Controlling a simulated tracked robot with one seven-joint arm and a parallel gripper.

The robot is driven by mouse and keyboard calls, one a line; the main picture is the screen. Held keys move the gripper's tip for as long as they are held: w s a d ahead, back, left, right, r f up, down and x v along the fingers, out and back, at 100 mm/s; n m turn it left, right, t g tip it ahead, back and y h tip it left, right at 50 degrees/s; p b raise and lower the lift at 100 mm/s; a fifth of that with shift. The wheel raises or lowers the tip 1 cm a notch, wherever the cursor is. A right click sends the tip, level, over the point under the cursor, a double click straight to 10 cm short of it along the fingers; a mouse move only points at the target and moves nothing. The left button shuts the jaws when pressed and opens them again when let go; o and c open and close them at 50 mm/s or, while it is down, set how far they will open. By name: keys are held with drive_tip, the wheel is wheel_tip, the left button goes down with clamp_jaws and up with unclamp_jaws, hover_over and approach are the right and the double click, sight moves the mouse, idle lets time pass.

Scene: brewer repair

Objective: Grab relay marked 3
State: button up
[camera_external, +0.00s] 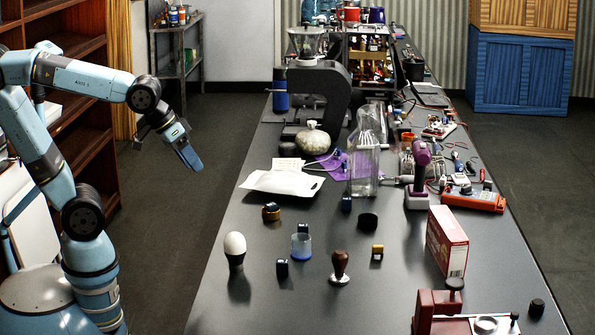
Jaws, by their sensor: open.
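My gripper (190,160) hangs in the air left of the table, over the floor, pointing down and right. It is open, with nothing seen in it. Several small dark blocks stand on the table and could be relays. One block (282,268) is near the front left, another (346,204) is farther back, and a third (303,229) shows at the top of a clear blue cup. Any markings are too small to read, so I cannot tell which relay is marked 3.
The table's left edge is mostly clear.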

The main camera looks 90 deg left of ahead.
drive_tip(key=w+f+n, duration=0.7)
drive_tip(key=w+n, duration=0.1)
drive_tip(key=w, duration=0.4)
wheel_tip(320, 180, up, 11)
drive_tip(key=n+t+h, duration=0.1)
drive_tip(key=n+t, duration=0.7)
drive_tip(key=n, duration=1.3)
hover_over(300, 225)
drive_tip(key=s, duration=0.4)
drive_tip(key=shift+g, duration=0.3)
wheel_tip(300, 225, down, 25)
drive_tip(key=shift+a+r, duration=0.1)
drive_tip(key=shift+f, duration=0.2)
drive_tip(key=shift+x, duration=3.65)
drive_tip(key=shift+r, duration=0.1)
